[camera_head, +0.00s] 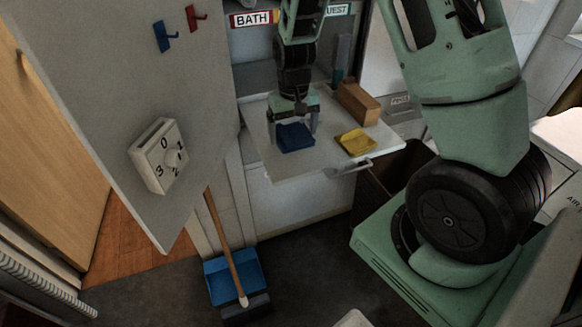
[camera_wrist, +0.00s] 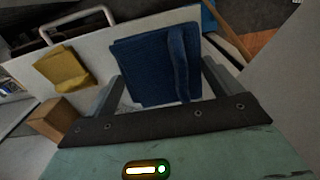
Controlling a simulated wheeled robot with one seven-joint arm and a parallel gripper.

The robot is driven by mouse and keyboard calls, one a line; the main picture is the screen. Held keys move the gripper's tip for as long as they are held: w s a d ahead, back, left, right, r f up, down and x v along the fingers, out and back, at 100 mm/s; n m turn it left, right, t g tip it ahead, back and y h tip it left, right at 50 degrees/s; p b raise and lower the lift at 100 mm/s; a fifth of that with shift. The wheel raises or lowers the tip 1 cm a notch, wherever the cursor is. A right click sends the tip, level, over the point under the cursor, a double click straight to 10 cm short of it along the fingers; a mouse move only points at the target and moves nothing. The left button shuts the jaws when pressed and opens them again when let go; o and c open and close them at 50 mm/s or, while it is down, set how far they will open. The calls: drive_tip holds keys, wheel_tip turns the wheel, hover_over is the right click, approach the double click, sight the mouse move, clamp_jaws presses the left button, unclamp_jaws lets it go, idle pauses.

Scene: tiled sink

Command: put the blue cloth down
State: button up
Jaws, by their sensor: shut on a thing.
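The blue cloth (camera_head: 294,137) is at my gripper (camera_head: 294,118), over the left part of a white pull-out shelf (camera_head: 318,167). In the wrist view the folded blue cloth (camera_wrist: 150,68) shows between the two fingers of my gripper (camera_wrist: 160,82), with a raised fold near the right finger. My gripper points down and is shut on the cloth. The cloth is at or very near the shelf surface; I cannot tell whether it touches. A yellow cloth (camera_head: 356,142) lies on the shelf to the right, apart from the blue one.
A brown box (camera_head: 358,103) stands on the shelf behind the yellow cloth. A metal handle (camera_head: 348,168) is on the shelf's front edge. A grey door panel with a dial (camera_head: 159,155) stands at the left. A blue dustpan (camera_head: 235,277) and broom are on the floor.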

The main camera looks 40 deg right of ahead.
sight(293, 162)
wheel_tip(293, 162, down, 8)
drive_tip(key=shift+f+p, duration=0.2)
drive_tip(key=shift+p, duration=0.4)
drive_tip(key=shift+f, duration=0.15)
drive_tip(key=o, duration=0.7)
drive_tip(key=shift+o, duration=0.2)
